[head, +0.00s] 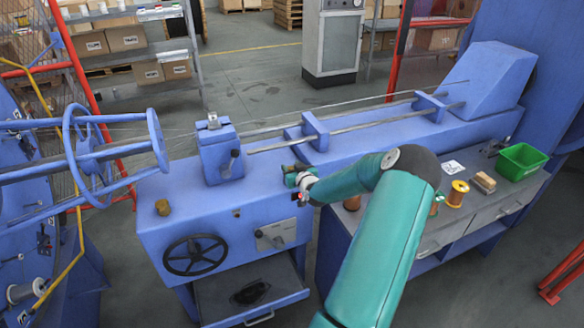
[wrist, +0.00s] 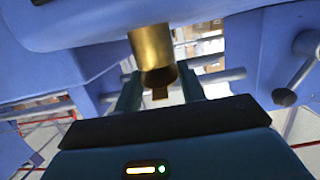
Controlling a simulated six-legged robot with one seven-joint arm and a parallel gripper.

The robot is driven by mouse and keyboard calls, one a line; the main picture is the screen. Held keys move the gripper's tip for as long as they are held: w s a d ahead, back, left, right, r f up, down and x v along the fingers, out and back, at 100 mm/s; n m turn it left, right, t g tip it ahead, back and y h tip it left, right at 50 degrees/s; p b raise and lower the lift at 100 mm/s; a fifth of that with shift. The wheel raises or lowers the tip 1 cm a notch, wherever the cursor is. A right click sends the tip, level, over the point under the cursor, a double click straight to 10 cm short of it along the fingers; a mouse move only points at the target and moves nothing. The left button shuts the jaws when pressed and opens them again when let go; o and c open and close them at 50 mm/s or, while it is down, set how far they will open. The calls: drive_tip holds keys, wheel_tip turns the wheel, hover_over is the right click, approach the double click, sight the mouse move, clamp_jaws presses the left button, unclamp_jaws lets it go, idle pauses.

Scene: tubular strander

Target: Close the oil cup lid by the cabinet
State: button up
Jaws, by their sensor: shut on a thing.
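In the wrist view a brass oil cup (wrist: 152,48) stands between and beyond my gripper's two dark fingers. A small brass tab, seemingly its lid (wrist: 160,92), shows at the cup's end between the fingers. My gripper (wrist: 159,88) is shut on this brass part; the exact contact is partly hidden. In the head view my gripper (head: 293,179) is at the blue machine bed, right of the blue upright block. The cup there is largely covered by my gripper, and I cannot tell the lid's angle.
A second brass cup (head: 162,207) stands on the blue cabinet top (head: 190,205), above a black handwheel (head: 194,255). A blue block with a lever (head: 222,155) and long rods (head: 375,125) are close by. A workbench with a green bin (head: 521,161) is at right.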

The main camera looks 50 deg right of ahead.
drive_tip(key=shift+r, duration=0.15)
drive_tip(key=o, duration=1)
drive_tip(key=v, duration=1.3)
drive_tip(key=shift+s+a, duration=0.1)
drive_tip(key=shift+s, duration=0.25)
